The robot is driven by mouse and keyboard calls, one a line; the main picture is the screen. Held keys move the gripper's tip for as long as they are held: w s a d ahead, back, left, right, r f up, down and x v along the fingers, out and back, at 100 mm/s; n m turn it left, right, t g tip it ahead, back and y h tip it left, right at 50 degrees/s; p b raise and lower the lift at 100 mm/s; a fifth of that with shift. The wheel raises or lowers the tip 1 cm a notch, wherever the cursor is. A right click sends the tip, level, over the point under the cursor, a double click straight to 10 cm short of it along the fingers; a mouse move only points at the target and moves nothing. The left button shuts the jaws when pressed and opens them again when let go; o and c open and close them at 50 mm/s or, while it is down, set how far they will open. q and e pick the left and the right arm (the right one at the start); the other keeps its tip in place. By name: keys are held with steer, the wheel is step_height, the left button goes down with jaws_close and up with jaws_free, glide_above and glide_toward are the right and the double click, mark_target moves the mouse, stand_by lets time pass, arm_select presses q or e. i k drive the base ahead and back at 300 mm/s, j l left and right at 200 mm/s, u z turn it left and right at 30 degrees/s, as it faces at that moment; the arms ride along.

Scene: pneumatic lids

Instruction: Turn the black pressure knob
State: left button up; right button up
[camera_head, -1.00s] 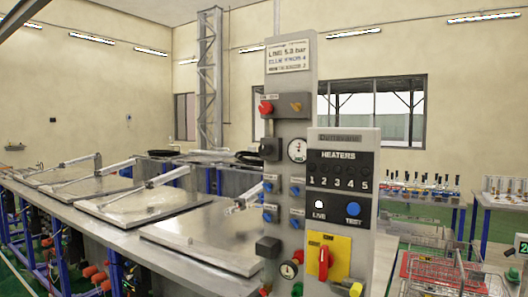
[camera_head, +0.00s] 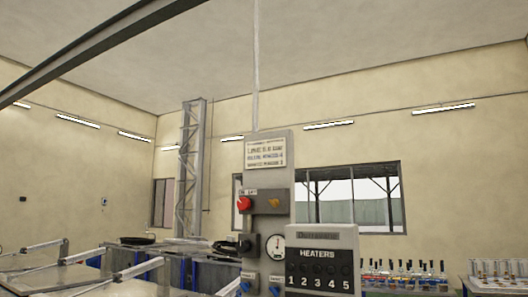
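The black pressure knob (camera_head: 247,245) sticks out of the grey upright control panel (camera_head: 268,226), low in the view. A white round gauge (camera_head: 277,254) is beside it on the right. The knob's exact angle is too small to tell. Neither of my grippers is in view.
A grey heaters box (camera_head: 321,265) stands in front of the panel on the right. Lids on pale metal arms (camera_head: 140,268) are at the lower left. Several bottles (camera_head: 405,277) stand on a table behind at the right.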

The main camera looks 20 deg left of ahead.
mark_target(242, 246)
steer(key=i+j+u, duration=0.35)
steer(key=i+j, duration=0.5)
